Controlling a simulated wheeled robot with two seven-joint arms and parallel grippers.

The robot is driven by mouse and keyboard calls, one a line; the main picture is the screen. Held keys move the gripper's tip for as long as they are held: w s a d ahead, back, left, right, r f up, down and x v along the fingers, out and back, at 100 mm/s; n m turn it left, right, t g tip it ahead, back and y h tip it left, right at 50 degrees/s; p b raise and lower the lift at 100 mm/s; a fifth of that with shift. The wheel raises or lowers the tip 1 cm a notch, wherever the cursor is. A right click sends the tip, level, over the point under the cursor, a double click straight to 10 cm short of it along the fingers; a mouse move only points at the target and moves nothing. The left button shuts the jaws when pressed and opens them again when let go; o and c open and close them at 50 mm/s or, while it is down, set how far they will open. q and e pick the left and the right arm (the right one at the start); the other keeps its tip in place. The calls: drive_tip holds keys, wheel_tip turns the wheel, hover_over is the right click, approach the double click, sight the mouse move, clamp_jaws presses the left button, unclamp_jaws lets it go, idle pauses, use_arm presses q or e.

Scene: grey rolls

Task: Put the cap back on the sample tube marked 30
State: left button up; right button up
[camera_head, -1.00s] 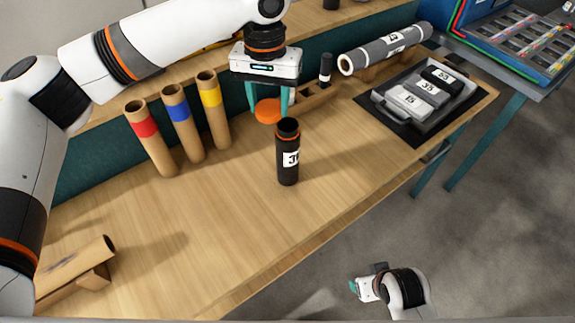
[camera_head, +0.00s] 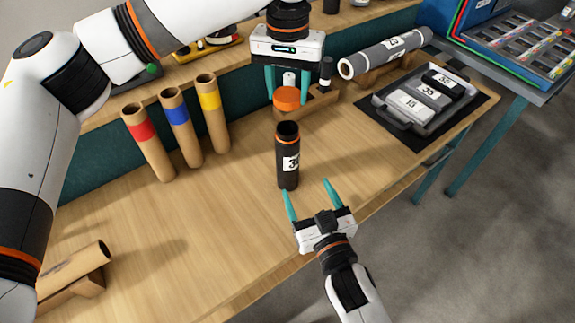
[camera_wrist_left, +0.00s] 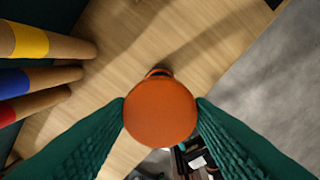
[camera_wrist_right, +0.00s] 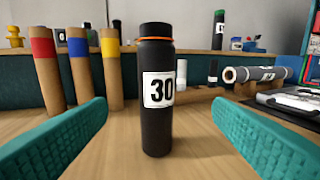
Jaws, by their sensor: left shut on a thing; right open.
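The sample tube (camera_head: 287,160) is dark grey with an orange ring near its top and stands upright on the table, its top open. Its label reads 30 in the right wrist view (camera_wrist_right: 157,115). My left gripper (camera_head: 286,97) is shut on the orange cap (camera_head: 287,100), held above and slightly behind the tube, apart from it. The cap (camera_wrist_left: 160,112) hides most of the tube in the left wrist view. My right gripper (camera_head: 309,190) is open and empty, low in front of the tube, its fingers pointing toward it and apart from it.
Cardboard tubes with red (camera_head: 148,142), blue (camera_head: 182,126) and yellow (camera_head: 213,118) bands stand left of the tube. A grey roll (camera_head: 385,53) lies on a wooden stand at the back. A tray (camera_head: 387,115) of labelled blocks is at right.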

sight(292, 162)
drive_tip(key=shift+a+r, duration=0.1)
drive_tip(key=shift+a, duration=0.1)
drive_tip(key=x, duration=1.2)
drive_tip(key=shift+r, duration=0.1)
drive_tip(key=shift+c, duration=0.5)
drive_tip(key=c, duration=1.3)
use_arm(q)
drive_tip(key=shift+f, duration=2.5)
use_arm(e)
drive_tip(key=shift+c, duration=0.2)
use_arm(q)
drive_tip(key=shift+f, duration=0.9)
